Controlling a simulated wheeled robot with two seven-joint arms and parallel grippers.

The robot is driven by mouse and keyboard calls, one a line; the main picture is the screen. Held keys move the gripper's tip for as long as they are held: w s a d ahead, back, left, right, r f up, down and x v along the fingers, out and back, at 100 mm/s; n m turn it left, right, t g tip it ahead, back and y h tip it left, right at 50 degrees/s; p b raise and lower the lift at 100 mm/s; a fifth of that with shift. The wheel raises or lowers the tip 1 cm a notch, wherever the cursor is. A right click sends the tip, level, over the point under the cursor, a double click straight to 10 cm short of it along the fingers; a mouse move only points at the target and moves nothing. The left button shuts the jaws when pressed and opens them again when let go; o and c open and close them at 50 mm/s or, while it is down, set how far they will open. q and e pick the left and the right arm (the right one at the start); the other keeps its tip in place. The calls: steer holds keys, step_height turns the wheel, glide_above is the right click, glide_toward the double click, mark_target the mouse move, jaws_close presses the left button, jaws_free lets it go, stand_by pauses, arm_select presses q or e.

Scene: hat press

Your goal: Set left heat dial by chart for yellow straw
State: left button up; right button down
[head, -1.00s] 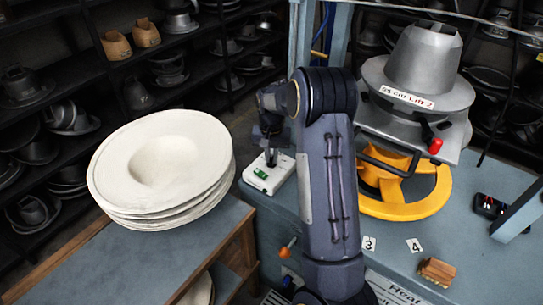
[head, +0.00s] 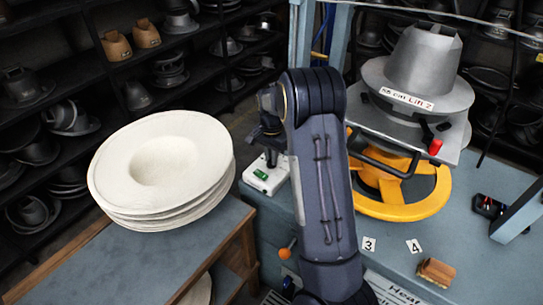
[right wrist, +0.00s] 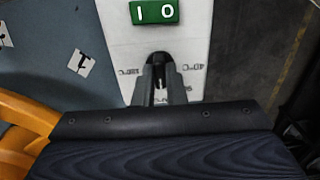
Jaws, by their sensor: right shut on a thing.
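A white control box (head: 262,182) with a green rocker (head: 260,175) sits on the bench's left corner. In the right wrist view the white box face (right wrist: 195,25) shows the green rocker (right wrist: 154,12) marked 1 and 0, and small blurred markings. My right gripper (head: 270,156) reaches down to the box. In the right wrist view its fingers (right wrist: 160,85) are shut around a small dark dial knob (right wrist: 159,57), mostly hidden between them. A white sheet beginning "Heat" (head: 395,290) lies at the bench front, mostly cut off. My left gripper is out of view.
A stack of pale wide-brimmed hats (head: 160,175) stands on the side table at left. A grey hat press (head: 420,80) with a yellow wheel (head: 405,205) stands right of my arm. Number tags 3 (head: 368,244) and 4 (head: 413,245) and a brush (head: 436,272) lie on the bench.

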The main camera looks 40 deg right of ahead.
steer(key=shift+r, duration=0.1)
steer(key=c, duration=1.5)
jaws_free()
step_height(320, 180, up, 7)
steer(key=shift+r+b, duration=0.2)
steer(key=shift+b, duration=0.1)
steer(key=shift+r, duration=0.15)
